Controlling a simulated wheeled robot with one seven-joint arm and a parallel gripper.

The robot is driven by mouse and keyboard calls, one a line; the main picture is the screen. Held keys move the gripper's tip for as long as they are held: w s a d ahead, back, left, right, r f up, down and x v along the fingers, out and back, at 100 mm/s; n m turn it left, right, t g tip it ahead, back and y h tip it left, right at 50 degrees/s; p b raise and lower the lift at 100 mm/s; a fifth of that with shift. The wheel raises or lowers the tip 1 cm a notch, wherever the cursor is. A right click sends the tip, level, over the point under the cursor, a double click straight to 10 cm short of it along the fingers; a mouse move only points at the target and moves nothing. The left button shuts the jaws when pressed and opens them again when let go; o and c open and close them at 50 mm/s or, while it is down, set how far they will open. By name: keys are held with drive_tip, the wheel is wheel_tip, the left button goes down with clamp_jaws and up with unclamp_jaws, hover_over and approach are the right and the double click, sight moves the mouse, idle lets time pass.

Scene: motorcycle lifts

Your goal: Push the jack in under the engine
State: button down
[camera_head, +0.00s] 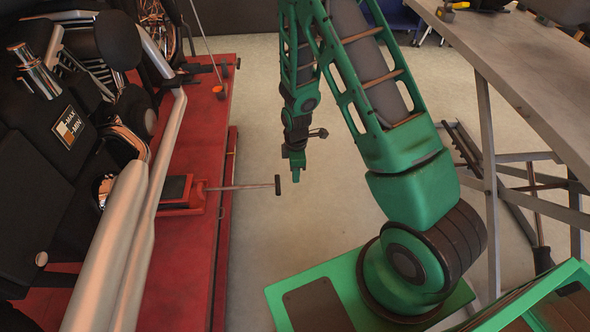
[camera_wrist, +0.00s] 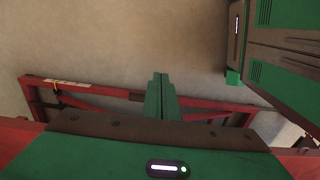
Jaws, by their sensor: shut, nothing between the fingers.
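The jack (camera_head: 187,192) is a low red block with a dark pad on top. It lies on the red lift table, partly hidden by the motorcycle's silver pipes. Its thin rod (camera_head: 240,187) sticks out to the right past the table edge and ends in a dark crossbar (camera_head: 278,185). The engine (camera_head: 122,145) shows only as chrome parts behind the pipes. My gripper (camera_head: 297,176) is shut and empty, just right of the crossbar, seemingly apart from it. In the wrist view my green fingers (camera_wrist: 160,82) are together; the jack is not visible there.
The red lift table (camera_head: 185,260) carries the motorcycle (camera_head: 60,120) at the left. A red frame (camera_wrist: 95,95) crosses the wrist view. A grey workbench (camera_head: 530,80) stands at the right. An orange block (camera_head: 219,91) sits on the lift's far edge. Bare floor (camera_head: 262,240) lies between.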

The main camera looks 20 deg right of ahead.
drive_tip(key=w+a+f, duration=0.1)
drive_tip(key=a+f, duration=0.2)
drive_tip(key=f, duration=0.2)
drive_tip(key=shift+a, duration=0.4)
drive_tip(key=shift+w, duration=0.1)
